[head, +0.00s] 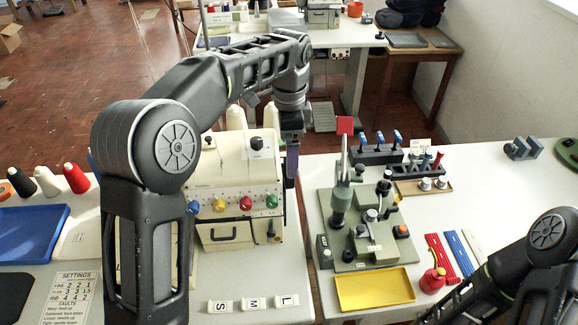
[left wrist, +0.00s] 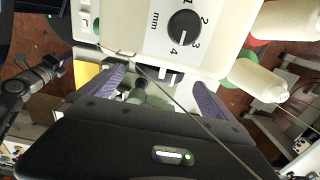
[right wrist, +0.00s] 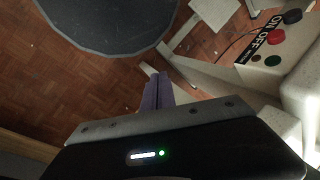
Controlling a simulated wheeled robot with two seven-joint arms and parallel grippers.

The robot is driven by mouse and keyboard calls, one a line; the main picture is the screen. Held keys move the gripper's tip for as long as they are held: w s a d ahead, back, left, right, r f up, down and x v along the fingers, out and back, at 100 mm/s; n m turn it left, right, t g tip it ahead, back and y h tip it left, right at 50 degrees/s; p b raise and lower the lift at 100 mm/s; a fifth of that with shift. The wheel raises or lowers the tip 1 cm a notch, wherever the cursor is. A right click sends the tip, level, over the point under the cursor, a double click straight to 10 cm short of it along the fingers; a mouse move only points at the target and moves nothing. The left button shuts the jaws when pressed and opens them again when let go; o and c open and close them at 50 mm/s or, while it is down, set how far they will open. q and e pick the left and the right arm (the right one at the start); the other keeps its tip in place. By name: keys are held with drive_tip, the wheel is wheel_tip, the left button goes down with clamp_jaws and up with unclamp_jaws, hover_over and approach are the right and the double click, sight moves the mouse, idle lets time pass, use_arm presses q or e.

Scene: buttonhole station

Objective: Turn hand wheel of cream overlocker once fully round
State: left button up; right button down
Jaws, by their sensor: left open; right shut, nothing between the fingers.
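The cream overlocker (head: 228,172) stands on the left table, with red, yellow, blue and green knobs on its front. My left arm passes in front of and over it. My left gripper (head: 291,170) points down at the machine's right side. In the left wrist view the open left gripper (left wrist: 162,92) has its purple fingers spread beside the cream body, near the black mm dial (left wrist: 184,27). I cannot make out the hand wheel clearly; the gripper covers that side in the head view. My right gripper (right wrist: 157,92) is shut and empty, above the floor.
A green press fixture (head: 365,225) stands on the right table, with a yellow tray (head: 374,289) in front. Size blocks S, M, L (head: 253,303) lie before the overlocker. An ON/OFF switch panel (right wrist: 268,38) is near the right gripper. A gap separates the tables.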

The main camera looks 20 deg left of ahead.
use_arm(q)
wheel_tip(320, 180, down, 6)
drive_tip(key=shift+p, duration=0.45)
drive_tip(key=shift+c, duration=0.2)
drive_tip(key=c, duration=1.2)
drive_tip(key=g+p, duration=0.1)
drive_tip(key=p, duration=0.2)
drive_tip(key=shift+r, duration=0.25)
drive_tip(key=shift+c, duration=0.2)
drive_tip(key=shift+w+f+h, duration=0.1)
drive_tip(key=shift+f+h, duration=0.05)
drive_tip(key=shift+h, duration=0.15)
drive_tip(key=shift+f, duration=0.1)
